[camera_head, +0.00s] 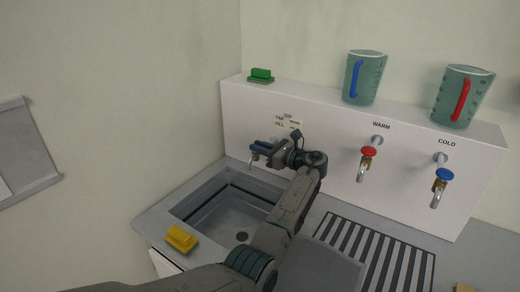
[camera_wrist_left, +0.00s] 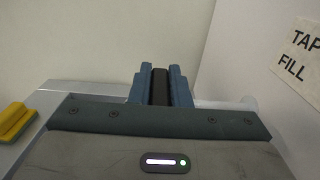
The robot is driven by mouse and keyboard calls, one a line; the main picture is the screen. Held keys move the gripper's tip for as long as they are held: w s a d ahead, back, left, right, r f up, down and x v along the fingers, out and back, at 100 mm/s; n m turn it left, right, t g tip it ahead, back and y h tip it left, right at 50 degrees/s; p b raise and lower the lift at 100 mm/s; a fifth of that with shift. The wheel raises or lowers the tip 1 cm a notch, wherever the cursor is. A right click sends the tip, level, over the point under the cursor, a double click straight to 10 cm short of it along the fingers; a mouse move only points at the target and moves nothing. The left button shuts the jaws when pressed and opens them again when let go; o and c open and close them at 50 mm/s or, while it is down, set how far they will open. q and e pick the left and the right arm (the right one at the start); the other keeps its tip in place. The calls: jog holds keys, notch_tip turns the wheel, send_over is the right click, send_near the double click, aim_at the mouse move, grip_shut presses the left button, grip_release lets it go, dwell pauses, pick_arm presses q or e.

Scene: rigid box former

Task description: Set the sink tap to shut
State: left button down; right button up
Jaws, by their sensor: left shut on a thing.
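The sink tap (camera_head: 252,162) is on the white back panel above the sink at the left. Only its metal spout shows clearly below my gripper. My left gripper (camera_head: 262,147) is at the tap, reaching in from the right. In the left wrist view, the gripper's blue fingers (camera_wrist_left: 160,85) are closed on a dark upright piece (camera_wrist_left: 160,87), which looks like the tap's handle. The handle's setting is hidden by the gripper. My right gripper is not in view.
The sink (camera_head: 205,205) lies below, with a yellow sponge (camera_head: 181,239) on its front edge. Warm (camera_head: 368,152) and cold (camera_head: 443,175) taps are to the right. A green block (camera_head: 261,75) and two jugs (camera_head: 362,78) (camera_head: 459,97) stand on the ledge.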

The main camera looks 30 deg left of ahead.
pick_arm(q)
jog(key=c, duration=1.4)
grip_release()
jog(key=shift+o, duration=0.2)
jog(key=shift+d, duration=0.15)
jog(key=s+d+b, duration=0.1)
jog(key=d+b, duration=0.2)
jog(key=d, duration=0.7)
jog(key=shift+s+d, duration=0.15)
jog(key=shift+d, duration=0.1)
